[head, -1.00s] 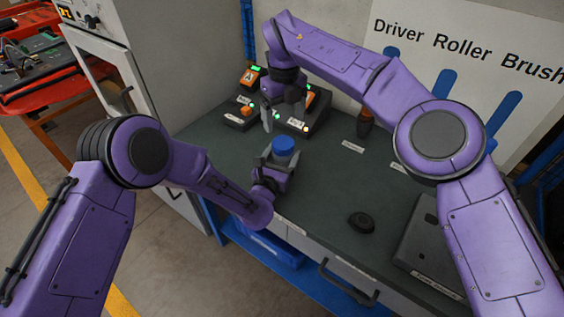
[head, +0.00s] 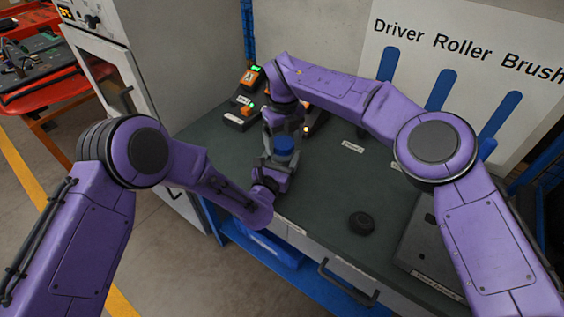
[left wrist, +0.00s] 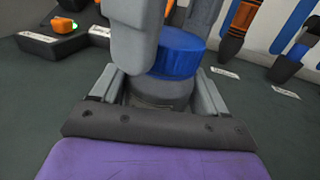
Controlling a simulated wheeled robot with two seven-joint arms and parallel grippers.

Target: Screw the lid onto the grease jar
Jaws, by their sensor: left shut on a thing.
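The grease jar (left wrist: 160,92) is grey and stands upright between the fingers of my left gripper (left wrist: 160,95), which is shut on it. The blue lid (left wrist: 178,52) sits on top of the jar; it also shows in the head view (head: 284,144). Whether its thread is engaged cannot be seen. My right gripper (head: 280,135) points down from above, its fingers on either side of the lid. In the left wrist view one finger covers the lid's left part and the other is behind it. I cannot tell whether they touch the lid.
Orange-and-black devices (head: 250,78) stand behind the grippers on the dark bench (head: 330,190). A black round object (head: 361,223) lies to the right, near a grey case (head: 432,245). A board with blue tool shapes (head: 440,90) is at the back right. The bench between is clear.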

